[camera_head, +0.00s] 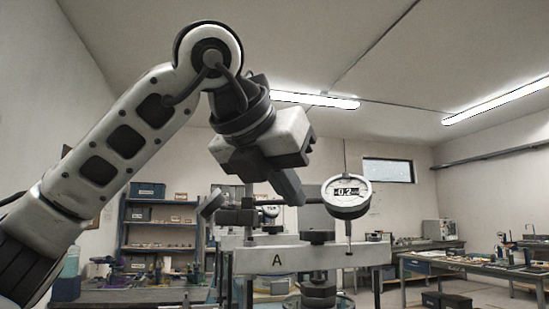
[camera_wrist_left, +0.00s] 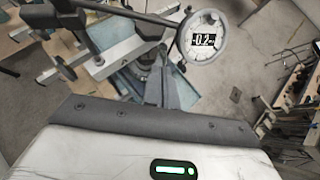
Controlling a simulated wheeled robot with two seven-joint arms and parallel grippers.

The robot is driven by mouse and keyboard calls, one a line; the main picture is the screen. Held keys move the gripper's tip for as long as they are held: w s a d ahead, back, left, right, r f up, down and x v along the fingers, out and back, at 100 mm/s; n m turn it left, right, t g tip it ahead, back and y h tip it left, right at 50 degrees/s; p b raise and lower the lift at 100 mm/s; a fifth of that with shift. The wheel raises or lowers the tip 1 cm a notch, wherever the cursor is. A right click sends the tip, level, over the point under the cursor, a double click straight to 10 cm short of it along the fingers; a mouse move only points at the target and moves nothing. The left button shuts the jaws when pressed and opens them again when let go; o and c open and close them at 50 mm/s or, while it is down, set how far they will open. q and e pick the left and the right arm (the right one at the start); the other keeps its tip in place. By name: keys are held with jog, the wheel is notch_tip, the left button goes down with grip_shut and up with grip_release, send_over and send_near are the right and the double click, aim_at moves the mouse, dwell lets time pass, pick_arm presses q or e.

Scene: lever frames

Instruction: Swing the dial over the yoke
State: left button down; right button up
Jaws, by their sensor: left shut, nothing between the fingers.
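The dial (camera_head: 347,193), a round white gauge with a digital readout near 0.2, stands upright in the head view. Its thin stem reaches down in front of the right end of a grey beam marked A (camera_head: 300,259). The dial also shows at the top of the left wrist view (camera_wrist_left: 203,42). I cannot tell which part is the yoke. My left gripper (camera_head: 292,188) is shut and empty, pointing down, just left of the dial and above the beam. Its fingers (camera_wrist_left: 168,88) appear below the dial in the left wrist view. My right gripper is out of view.
A black knob (camera_head: 318,237) sits on the beam. A smaller dial (camera_head: 270,211) shows behind it. Shelves (camera_head: 157,225) stand at the back left. A cluttered workbench (camera_head: 480,264) stands at the right. The air right of the dial looks clear.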

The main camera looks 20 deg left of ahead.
pick_arm(q)
jog(key=w+p, duration=0.1)
jog(key=w, duration=0.1)
jog(key=w+d+p, duration=0.1)
jog(key=w, duration=0.2)
jog(key=shift+w, duration=0.3)
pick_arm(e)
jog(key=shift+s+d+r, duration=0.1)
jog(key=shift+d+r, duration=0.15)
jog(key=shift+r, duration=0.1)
pick_arm(q)
jog(key=shift+d, duration=0.1)
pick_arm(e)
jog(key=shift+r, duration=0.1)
